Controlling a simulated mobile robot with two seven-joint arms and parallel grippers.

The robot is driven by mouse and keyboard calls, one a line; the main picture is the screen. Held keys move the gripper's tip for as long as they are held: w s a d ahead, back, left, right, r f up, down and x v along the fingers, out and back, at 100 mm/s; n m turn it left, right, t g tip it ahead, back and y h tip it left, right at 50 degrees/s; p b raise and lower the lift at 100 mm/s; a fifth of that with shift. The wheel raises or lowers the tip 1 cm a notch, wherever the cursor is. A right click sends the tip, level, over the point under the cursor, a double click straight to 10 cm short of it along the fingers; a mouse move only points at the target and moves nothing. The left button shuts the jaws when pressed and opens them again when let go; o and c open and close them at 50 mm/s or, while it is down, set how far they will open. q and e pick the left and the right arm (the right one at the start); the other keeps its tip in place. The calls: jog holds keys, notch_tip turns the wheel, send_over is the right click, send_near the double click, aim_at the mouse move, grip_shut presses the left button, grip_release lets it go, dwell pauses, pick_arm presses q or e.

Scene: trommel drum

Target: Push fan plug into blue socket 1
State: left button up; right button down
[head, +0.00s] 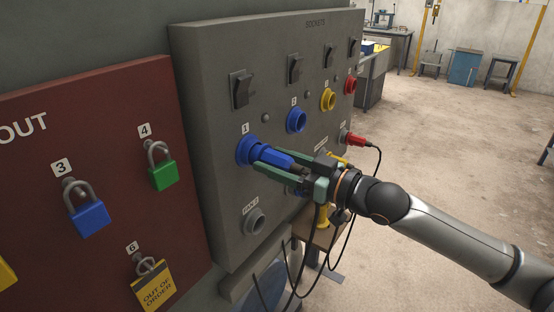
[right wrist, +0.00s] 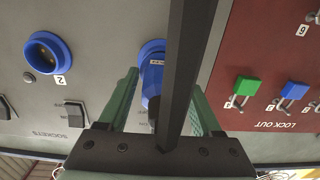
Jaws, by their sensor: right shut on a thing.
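The blue fan plug (head: 273,157) is held level, its front end at the mouth of blue socket 1 (head: 245,151) on the grey panel. How deep it sits in the ring I cannot tell. My right gripper (head: 272,163) is shut on the plug, with a green finger on either side. In the right wrist view the plug (right wrist: 153,84) lines up with the socket ring (right wrist: 150,49), partly hidden by a dark bar. My left gripper is not in view.
Blue socket 2 (head: 297,121), a yellow socket (head: 328,99) and a red socket (head: 350,85) lie along the grey panel (head: 210,120), under black switches. A grey "FAN" socket (head: 255,221) is below. The red lockout board (head: 110,120) with padlocks stands left. Dark cables hang below my gripper.

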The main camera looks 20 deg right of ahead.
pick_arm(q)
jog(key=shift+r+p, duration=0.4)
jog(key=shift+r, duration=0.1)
pick_arm(e)
jog(key=shift+r, duration=0.1)
dwell(0.5)
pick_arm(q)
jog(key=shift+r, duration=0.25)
pick_arm(e)
jog(key=shift+w+a, duration=0.2)
jog(key=shift+w, duration=0.1)
grip_release()
dwell(0.4)
pick_arm(q)
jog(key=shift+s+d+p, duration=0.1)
jog(key=shift+p, duration=0.2)
